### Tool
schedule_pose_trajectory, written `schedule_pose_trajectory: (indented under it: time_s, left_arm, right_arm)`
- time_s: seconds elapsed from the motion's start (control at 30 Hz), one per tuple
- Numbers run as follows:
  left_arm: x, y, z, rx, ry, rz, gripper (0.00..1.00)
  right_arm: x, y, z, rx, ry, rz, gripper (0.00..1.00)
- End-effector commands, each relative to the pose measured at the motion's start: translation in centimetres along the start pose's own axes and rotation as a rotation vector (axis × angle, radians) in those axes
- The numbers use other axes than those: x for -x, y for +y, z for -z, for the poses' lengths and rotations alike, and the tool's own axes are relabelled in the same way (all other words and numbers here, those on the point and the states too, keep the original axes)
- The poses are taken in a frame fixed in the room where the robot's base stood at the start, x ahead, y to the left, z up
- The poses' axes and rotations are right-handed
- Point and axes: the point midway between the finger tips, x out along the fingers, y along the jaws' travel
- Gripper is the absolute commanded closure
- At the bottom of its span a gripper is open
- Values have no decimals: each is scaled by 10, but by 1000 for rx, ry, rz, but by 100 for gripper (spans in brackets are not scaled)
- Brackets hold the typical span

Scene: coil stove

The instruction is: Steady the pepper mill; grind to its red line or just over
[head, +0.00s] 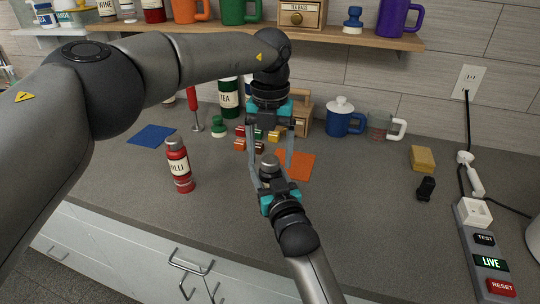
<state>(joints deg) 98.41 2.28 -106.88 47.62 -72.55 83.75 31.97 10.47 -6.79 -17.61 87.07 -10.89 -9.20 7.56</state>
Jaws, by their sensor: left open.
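A small thing with a rounded grey top (269,161), perhaps the pepper mill, shows between my two grippers; its lower part is hidden, and no red line shows. My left gripper (270,153) points down from above, open, with one finger on each side of the grey top. My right gripper (270,180) reaches up from the bottom of the picture, just below and in front of the grey top. Whether its fingers grip that thing is hidden. A red bottle with a grey cap and a label ending in "ILLI" (180,168) stands upright to the left, apart from both grippers.
An orange mat (305,163) and a blue mat (151,136) lie on the counter. Behind are a tea canister (229,98), a blue lidded pot (342,121) and a glass mug (379,126). A sponge (422,158) and power strip (480,248) are right.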

Motion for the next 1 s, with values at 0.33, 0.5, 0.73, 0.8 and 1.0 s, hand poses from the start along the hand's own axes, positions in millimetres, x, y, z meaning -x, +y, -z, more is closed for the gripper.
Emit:
schedule_pose_trajectory:
  time_s: [0.33, 0.5, 0.73, 0.8, 1.0]
  left_arm:
    - [-7, 0, 0, 0, -1, 0, 19]
    - [-7, 0, 0, 0, -1, 0, 33]
    - [-6, 0, 0, 0, -1, 0, 59]
    - [-6, 0, 0, 0, -1, 0, 67]
    - [-6, 0, 0, 0, -1, 0, 90]
  right_arm:
    - [0, 0, 0, 0, 0, 0, 97]
    - [0, 0, 0, 0, 0, 0, 97]
    - [0, 0, 0, 0, 0, 0, 97]
    - [0, 0, 0, 0, 0, 0, 97]
    - [0, 0, 0, 0, 0, 0, 97]
